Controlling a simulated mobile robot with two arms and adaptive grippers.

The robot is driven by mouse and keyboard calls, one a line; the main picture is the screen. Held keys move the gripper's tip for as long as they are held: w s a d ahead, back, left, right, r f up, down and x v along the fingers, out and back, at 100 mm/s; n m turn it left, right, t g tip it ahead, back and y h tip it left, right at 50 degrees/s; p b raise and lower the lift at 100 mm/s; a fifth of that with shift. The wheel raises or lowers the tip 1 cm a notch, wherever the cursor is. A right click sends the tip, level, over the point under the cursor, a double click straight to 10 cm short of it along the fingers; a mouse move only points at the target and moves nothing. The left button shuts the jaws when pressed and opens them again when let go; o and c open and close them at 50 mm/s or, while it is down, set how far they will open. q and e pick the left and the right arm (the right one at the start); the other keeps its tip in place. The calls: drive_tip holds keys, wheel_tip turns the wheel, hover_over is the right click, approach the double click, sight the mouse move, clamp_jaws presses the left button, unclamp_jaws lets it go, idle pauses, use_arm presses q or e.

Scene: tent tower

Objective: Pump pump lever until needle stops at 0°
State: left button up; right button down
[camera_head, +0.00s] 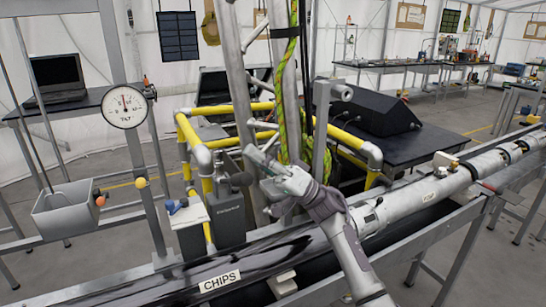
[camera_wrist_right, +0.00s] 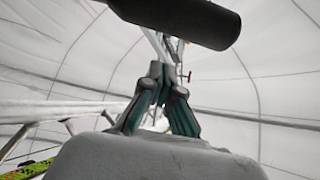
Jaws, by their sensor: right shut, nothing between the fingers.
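The round white gauge (camera_head: 124,106) hangs at the left of the head view on a grey post. Its thin needle points roughly straight up; the exact degree is too small to read. A dark grey pump-like box (camera_head: 228,217) stands in the middle, with a black rounded handle (camera_head: 238,180) above it, which looks like the pump lever. My right gripper (camera_head: 252,154) is shut and empty, close beside this handle. In the right wrist view, the gripper (camera_wrist_right: 160,68) has its fingers together, and a black cylinder (camera_wrist_right: 182,20) lies across the top, apparently the handle. Contact cannot be told.
Yellow rails (camera_head: 207,145) and upright grey pipes with a green rope (camera_head: 291,90) stand behind the gripper. A long pipe (camera_head: 430,188) runs along the bench at right. A grey bin (camera_head: 66,212) hangs at left. A "CHIPS" label (camera_head: 220,281) marks the front trough.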

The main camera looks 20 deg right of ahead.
use_arm(q)
drive_tip(key=f+b, duration=0.2)
drive_tip(key=shift+w+f+b, duration=0.2)
drive_tip(key=shift+w+b, duration=0.1)
drive_tip(key=shift+b, duration=0.05)
use_arm(e)
drive_tip(key=s+a+f+n+g+y, duration=0.1)
drive_tip(key=s+f+n+g, duration=0.1)
drive_tip(key=f, duration=0.5)
drive_tip(key=shift+s+f+n, duration=0.15)
drive_tip(key=shift+s+n, duration=0.25)
drive_tip(key=shift+s, duration=0.45)
use_arm(q)
drive_tip(key=shift+r, duration=0.1)
